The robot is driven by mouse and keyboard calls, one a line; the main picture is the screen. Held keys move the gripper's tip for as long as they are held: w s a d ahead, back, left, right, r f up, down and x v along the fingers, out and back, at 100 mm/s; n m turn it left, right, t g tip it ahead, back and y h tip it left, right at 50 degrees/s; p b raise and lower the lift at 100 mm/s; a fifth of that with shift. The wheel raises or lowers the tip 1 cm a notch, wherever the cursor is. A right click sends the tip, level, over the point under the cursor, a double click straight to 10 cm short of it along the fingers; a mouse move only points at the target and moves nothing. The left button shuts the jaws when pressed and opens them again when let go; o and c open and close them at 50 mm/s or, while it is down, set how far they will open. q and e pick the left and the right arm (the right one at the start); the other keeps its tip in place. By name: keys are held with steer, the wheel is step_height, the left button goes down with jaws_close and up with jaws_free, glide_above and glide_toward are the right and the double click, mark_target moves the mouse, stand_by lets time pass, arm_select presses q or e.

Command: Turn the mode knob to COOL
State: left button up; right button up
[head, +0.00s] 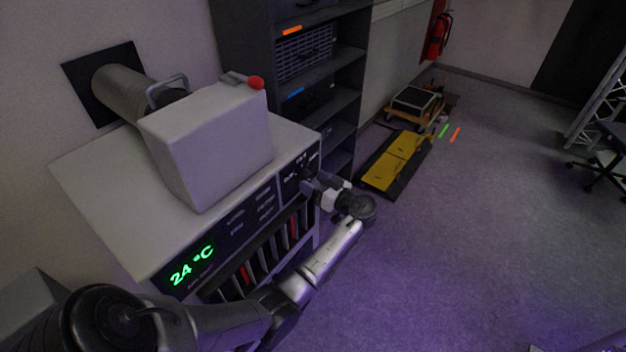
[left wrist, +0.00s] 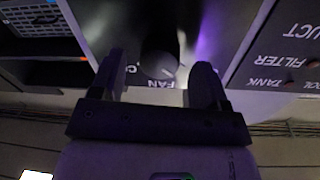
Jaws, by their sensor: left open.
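The mode knob (left wrist: 160,58) is a round dark dial in the left wrist view, with a small light mark near its lower right edge. A FAN label (left wrist: 160,84) shows beside it, and another label starting with C is partly covered by a finger. My left gripper (left wrist: 160,80) is open, with one finger on each side of the knob; I cannot tell if they touch it. In the head view my left gripper (head: 314,184) is at the right end of the unit's front panel (head: 290,186) and hides the knob. My right gripper is not in view.
The white unit (head: 110,185) shows a green 24 °C display (head: 192,265) and carries a grey box (head: 208,145) with a red knob. Slots with red items lie below the panel. A dark shelf (head: 345,90) stands behind.

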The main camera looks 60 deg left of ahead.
arm_select(q)
steer(key=shift+s+a, duration=0.15)
steer(key=shift+a, duration=0.25)
steer(key=shift+c, duration=0.4)
steer(key=shift+c, duration=0.7)
steer(key=c, duration=0.7)
